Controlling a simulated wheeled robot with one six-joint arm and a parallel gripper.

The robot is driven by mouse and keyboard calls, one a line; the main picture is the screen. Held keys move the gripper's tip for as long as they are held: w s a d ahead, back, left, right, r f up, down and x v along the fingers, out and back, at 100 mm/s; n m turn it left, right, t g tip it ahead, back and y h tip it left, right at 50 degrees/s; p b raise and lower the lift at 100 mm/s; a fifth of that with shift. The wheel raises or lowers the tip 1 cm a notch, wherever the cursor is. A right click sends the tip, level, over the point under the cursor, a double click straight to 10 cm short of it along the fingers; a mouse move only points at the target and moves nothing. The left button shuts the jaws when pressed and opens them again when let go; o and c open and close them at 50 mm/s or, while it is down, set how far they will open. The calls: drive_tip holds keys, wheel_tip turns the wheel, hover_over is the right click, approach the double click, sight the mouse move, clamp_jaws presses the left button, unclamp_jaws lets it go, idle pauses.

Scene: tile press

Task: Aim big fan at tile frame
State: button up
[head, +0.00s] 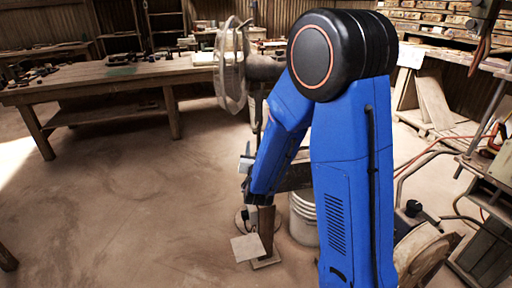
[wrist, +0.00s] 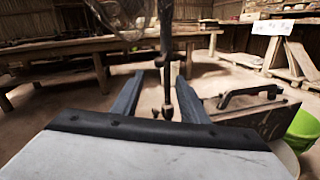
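The big fan (head: 232,65) stands behind my arm in the head view, its round wire cage seen nearly edge-on and facing left. In the wrist view its blurred cage (wrist: 120,12) is at the top and its dark upright pole (wrist: 166,45) runs down the middle. My gripper (wrist: 158,76) is open, its two dark fingers on either side of the pole's line; I cannot tell whether they touch it. I cannot tell which thing is the tile frame: a dark board with a handle (wrist: 262,118) is at right in the wrist view, and a pale square plate (head: 248,247) is low in the head view.
A long wooden workbench (head: 110,75) with tools is at the left. A white bucket (head: 303,218) stands beside my arm, and a green bowl (wrist: 303,128) shows at right in the wrist view. Shelves and hoses crowd the right. The floor at left is clear.

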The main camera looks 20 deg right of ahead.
drive_tip(key=shift+w+r, duration=0.1)
drive_tip(key=shift+w, duration=0.1)
drive_tip(key=c, duration=0.7)
drive_tip(key=w+a+r+m+h, duration=0.1)
drive_tip(key=w+m+h, duration=0.1)
drive_tip(key=m, duration=0.2)
drive_tip(key=w+a+r+m+g+h, duration=0.1)
drive_tip(key=w+m+h, duration=0.1)
drive_tip(key=w+m, duration=0.1)
drive_tip(key=w+a+r+m+g+h, duration=0.1)
drive_tip(key=w+a+m, duration=0.1)
drive_tip(key=m, duration=0.4)
drive_tip(key=shift+w+h, duration=0.4)
clamp_jaws()
drive_tip(key=w+a+f+m+g+h, duration=0.25)
drive_tip(key=a+m+g, duration=0.35)
drive_tip(key=m, duration=0.6)
drive_tip(key=w+d+t, duration=0.1)
drive_tip(key=w+d, duration=0.2)
drive_tip(key=d, duration=0.6)
drive_tip(key=shift+d+f, duration=0.15)
drive_tip(key=shift+d, duration=0.2)
